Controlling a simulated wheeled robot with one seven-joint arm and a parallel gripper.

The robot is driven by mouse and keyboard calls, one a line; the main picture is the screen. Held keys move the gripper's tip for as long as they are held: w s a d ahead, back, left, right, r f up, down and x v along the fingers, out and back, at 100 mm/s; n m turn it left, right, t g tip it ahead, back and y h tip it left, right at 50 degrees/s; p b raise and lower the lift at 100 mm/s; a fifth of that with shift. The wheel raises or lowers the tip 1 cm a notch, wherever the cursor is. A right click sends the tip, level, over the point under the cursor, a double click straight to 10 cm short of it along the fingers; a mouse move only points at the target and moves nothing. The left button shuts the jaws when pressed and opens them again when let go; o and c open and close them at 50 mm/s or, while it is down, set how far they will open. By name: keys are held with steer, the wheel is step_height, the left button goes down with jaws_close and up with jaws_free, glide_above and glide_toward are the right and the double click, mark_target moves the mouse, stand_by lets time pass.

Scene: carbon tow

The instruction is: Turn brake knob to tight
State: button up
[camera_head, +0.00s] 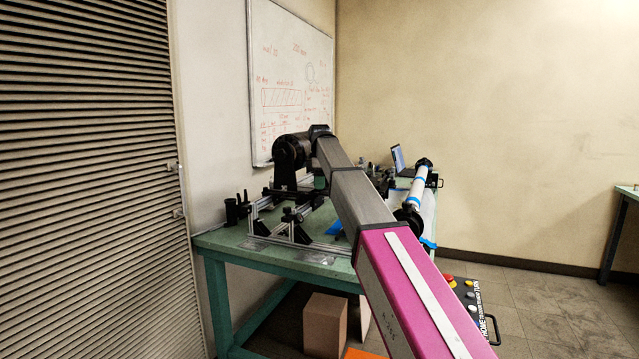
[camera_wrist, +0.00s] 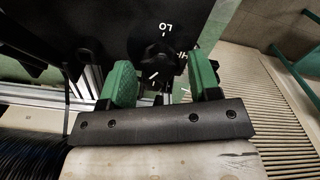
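The black brake knob (camera_wrist: 166,62) shows in the wrist view on a dark panel (camera_wrist: 110,35). It has lobes and a short white mark on its lower left. White lettering reading "LO" stands by it, and a second label at its right is partly hidden. My gripper (camera_wrist: 162,80) has two green finger pads, spread apart on either side of the knob in the picture. The gap between the pads is wider than the knob, and I cannot tell how deep the knob sits between them. In the head view my arm hides the knob and fingers.
A green table (camera_head: 270,250) carries aluminium-profile fixtures (camera_head: 300,222), a white tube with blue bands (camera_head: 419,188) and a laptop (camera_head: 398,160). A louvred wall (camera_head: 90,180) is at left. A control box with buttons (camera_head: 470,305) is lower right. Open floor lies at right.

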steer(key=c, duration=0.7)
